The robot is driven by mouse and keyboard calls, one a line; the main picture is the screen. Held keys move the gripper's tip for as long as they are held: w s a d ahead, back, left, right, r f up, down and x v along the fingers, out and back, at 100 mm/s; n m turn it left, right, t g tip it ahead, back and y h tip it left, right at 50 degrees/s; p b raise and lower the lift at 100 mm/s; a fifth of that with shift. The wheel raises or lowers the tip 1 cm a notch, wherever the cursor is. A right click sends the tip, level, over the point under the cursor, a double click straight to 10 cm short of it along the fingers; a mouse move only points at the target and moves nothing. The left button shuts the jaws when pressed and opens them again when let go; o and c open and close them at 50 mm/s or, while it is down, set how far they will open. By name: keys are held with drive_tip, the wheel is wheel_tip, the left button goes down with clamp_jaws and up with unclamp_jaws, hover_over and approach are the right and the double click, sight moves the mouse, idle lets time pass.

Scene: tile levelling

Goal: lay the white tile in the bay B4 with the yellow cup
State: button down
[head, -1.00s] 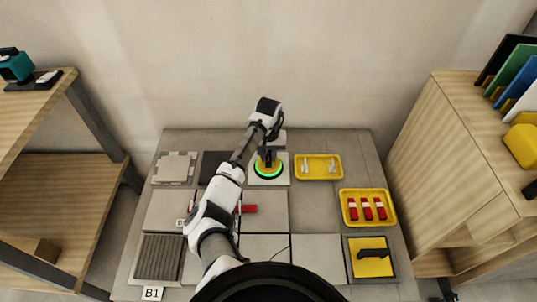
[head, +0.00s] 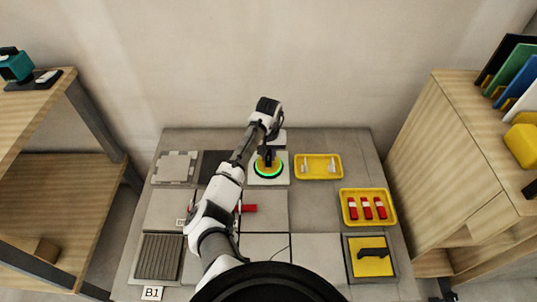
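The yellow cup (head: 261,163), with a bright green ring around a dark base, sits on a pale square tile (head: 283,181) in the back row. This is the white tile by its look. My gripper (head: 268,157) is directly over the cup, at its top. The fingers are small and dark here, so I cannot tell whether they are closed on it. I cannot tell whether the tile is raised. No B4 label is readable; a sign reading B1 (head: 152,293) stands at the front left, and another label (head: 181,222) is partly hidden by my arm.
A notched pale tile (head: 175,168) and a dark panel lie left of the cup. A ribbed panel (head: 159,257) is at front left. A red piece (head: 249,209) lies mid-table. Yellow trays (head: 319,176) (head: 368,222) and a black tool (head: 373,252) are on the right. Shelves flank the table.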

drive_tip(key=shift+r, duration=0.1)
drive_tip(key=shift+r+p, duration=5)
drive_tip(key=shift+p, duration=0.25)
